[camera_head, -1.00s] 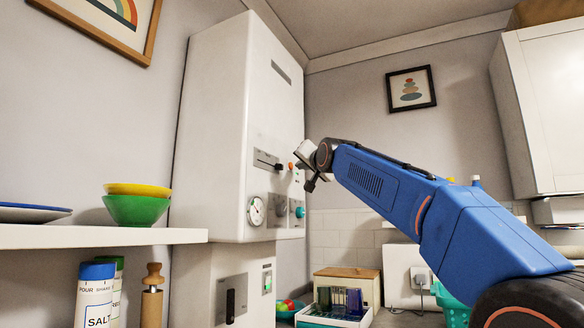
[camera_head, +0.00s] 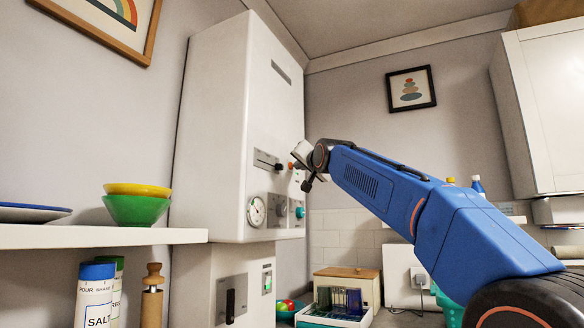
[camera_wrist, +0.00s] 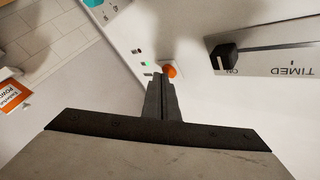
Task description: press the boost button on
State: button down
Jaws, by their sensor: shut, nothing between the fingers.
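The white wall unit (camera_head: 222,110) carries the controls on its front. A round orange button (camera_wrist: 170,71) sits on its panel, and it also shows in the head view (camera_head: 291,166); I cannot read a boost label. My gripper (camera_wrist: 160,78) is shut and empty, its fingertips just beside the orange button in the wrist view. I cannot tell whether they touch it. In the head view my gripper (camera_head: 297,158) is at the unit's front, partly covering the panel.
A dark slider (camera_wrist: 223,56) marked ON and TIMED is close to the right of the fingertips. Small red and green lights and a teal knob (camera_head: 299,212) are nearby. A round gauge (camera_head: 256,211) is lower. A shelf (camera_head: 100,236) with bowls (camera_head: 138,208) juts out at left.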

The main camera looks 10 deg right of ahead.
jog(key=shift+a, duration=0.1)
dwell(0.4)
jog(key=shift+s+d, duration=0.3)
jog(key=shift+d, duration=0.15)
jog(key=s+d, duration=0.3)
jog(key=d, duration=0.2)
jog(key=shift+s, duration=0.25)
dwell(0.3)
dwell(0.4)
jog(key=s+d+f+n+g+h, duration=0.1)
jog(key=s+f+g, duration=0.4)
jog(key=s+f, duration=1)
jog(key=s+d+f+n+g+h, duration=0.1)
jog(key=s+f+g, duration=0.3)
jog(key=s+f, duration=1.2)
jog(key=s+d+f+n+g+h, duration=0.1)
jog(key=s+d+f+n+g, duration=0.2)
jog(key=s+f, duration=1.2)
notch_tip(320, 180, down, 25)
jog(key=g, duration=0.2)
jog(key=shift+s+d+f+n+g, duration=0.2)
jog(key=shift+s+d+n+g, duration=0.05)
jog(key=shift+s+n+g, duration=0.1)
